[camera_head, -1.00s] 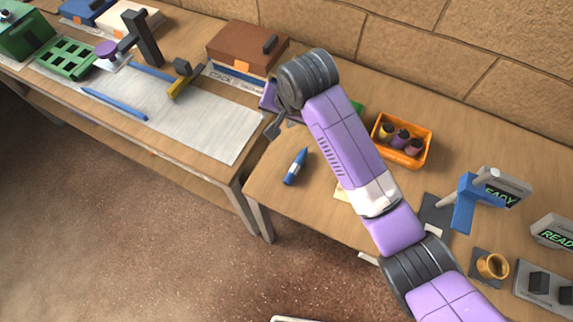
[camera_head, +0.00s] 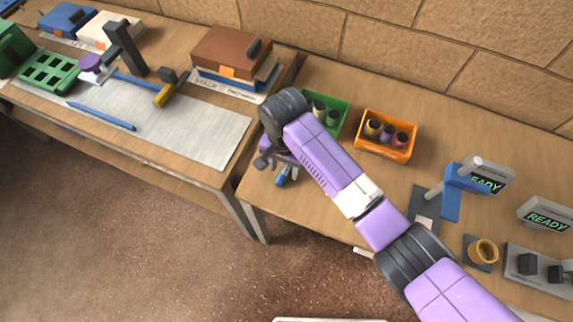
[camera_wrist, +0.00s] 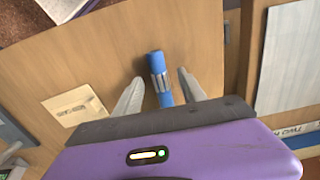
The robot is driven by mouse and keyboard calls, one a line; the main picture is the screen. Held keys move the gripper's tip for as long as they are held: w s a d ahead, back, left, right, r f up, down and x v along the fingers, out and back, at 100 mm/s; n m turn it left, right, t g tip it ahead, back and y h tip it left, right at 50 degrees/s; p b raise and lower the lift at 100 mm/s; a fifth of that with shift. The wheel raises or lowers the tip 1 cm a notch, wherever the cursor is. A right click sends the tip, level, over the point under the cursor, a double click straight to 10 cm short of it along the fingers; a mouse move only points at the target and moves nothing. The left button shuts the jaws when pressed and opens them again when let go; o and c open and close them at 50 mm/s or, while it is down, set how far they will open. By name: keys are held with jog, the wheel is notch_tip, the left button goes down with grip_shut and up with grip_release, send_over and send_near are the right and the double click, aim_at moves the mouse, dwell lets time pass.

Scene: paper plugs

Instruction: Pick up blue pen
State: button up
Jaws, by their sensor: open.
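The blue pen (camera_head: 282,179) lies on the right-hand table near its left front part, partly hidden by my gripper (camera_head: 272,162) in the head view. In the wrist view the blue pen (camera_wrist: 157,64) points away between the two fingers of my gripper (camera_wrist: 160,78). The fingers are open, one on each side, with gaps to the pen. Its near end is hidden behind the gripper body. I cannot tell how high the fingertips are above the table.
A green bin (camera_head: 338,104) and an orange bin (camera_head: 388,154) with small bottles stand behind and right of my arm. A paper note (camera_wrist: 75,105) lies left of the pen in the wrist view. A thin blue pencil (camera_head: 100,117) lies on the left table.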

jog(key=shift+f, duration=0.5)
grip_shut()
jog(key=shift+r, duration=0.15)
